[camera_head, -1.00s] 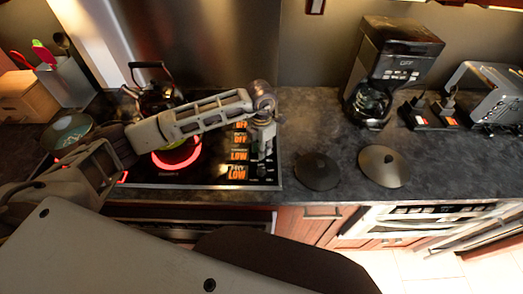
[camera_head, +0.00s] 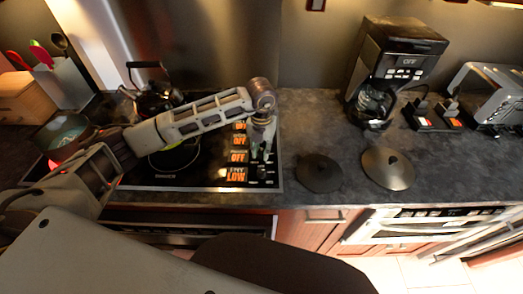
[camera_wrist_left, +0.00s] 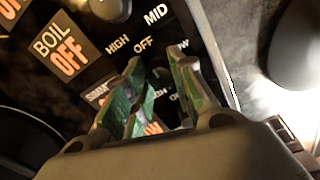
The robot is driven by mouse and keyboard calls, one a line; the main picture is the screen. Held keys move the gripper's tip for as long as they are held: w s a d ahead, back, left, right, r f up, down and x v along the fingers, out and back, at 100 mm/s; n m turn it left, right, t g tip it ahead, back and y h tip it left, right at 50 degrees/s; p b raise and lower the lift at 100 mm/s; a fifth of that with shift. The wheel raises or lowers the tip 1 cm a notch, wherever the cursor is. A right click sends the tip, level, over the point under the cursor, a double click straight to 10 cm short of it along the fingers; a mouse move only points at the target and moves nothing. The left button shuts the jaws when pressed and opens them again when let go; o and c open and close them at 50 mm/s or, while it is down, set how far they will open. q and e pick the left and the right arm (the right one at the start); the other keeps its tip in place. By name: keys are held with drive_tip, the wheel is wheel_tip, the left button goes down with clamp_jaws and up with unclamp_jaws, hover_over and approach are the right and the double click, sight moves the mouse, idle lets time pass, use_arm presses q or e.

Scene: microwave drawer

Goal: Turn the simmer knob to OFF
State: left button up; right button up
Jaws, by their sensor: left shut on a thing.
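The simmer label (camera_wrist_left: 98,92) shows partly behind a finger in the left wrist view. My left gripper (camera_wrist_left: 158,85) has its green-padded fingers shut at the simmer knob, which they hide. In the head view the gripper (camera_head: 262,142) reaches down onto the knob row from behind. The third label from the back (camera_head: 238,156) reads OFF, and the nearest label (camera_head: 236,174) reads LOW. The boil label (camera_wrist_left: 65,48) reads OFF. My right gripper is not in view.
The nearest knob (camera_head: 263,173) stands in front of the gripper. Pans and a kettle (camera_head: 155,95) are on the cooktop under and behind my arm.

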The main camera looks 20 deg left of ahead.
use_arm(q)
drive_tip(key=shift+r, duration=0.1)
idle(0.4)
drive_tip(key=o, duration=1)
drive_tip(key=shift+o, duration=0.2)
wheel_tip(320, 180, up, 12)
idle(0.6)
wheel_tip(320, 180, up, 9)
drive_tip(key=p, duration=0.9)
hover_over(261, 151)
drive_tip(key=shift+d, duration=0.1)
drive_tip(key=shift+r+p, duration=0.5)
drive_tip(key=shift+p, duration=0.1)
